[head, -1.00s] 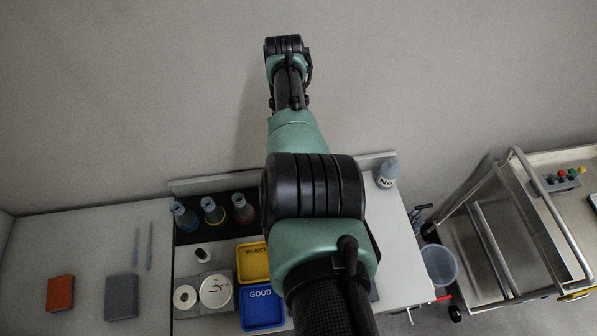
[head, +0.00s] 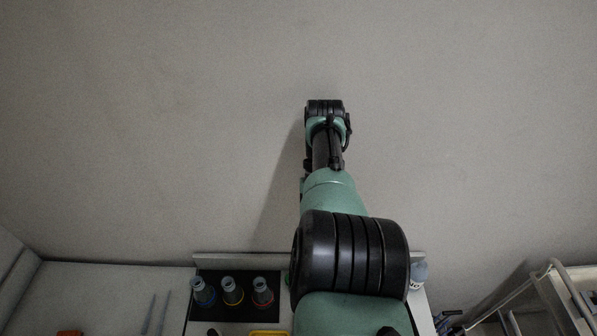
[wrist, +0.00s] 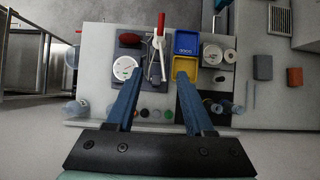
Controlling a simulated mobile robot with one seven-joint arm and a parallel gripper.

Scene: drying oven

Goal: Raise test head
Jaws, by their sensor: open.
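In the wrist view, my gripper (wrist: 159,76) is open and empty, its two blue fingers spread wide above the bench. Between and beyond the fingertips is a bench device with a metal lever arm (wrist: 154,62) and a red-tipped handle (wrist: 161,22). A round white dial (wrist: 124,68) sits to its left, close to the left fingertip. A red knob or grip (wrist: 129,40) lies above the dial. I cannot tell for certain which part is the test head. In the head view my arm hides this device, and my gripper does not show.
A blue GOOD tray (wrist: 187,38) and a yellow tray (wrist: 190,68) lie right of the device. Flasks (head: 233,290) stand on a black mat along the wall. A metal cart (head: 560,295) stands at the right. A bottle (head: 418,273) stands at the bench's back corner.

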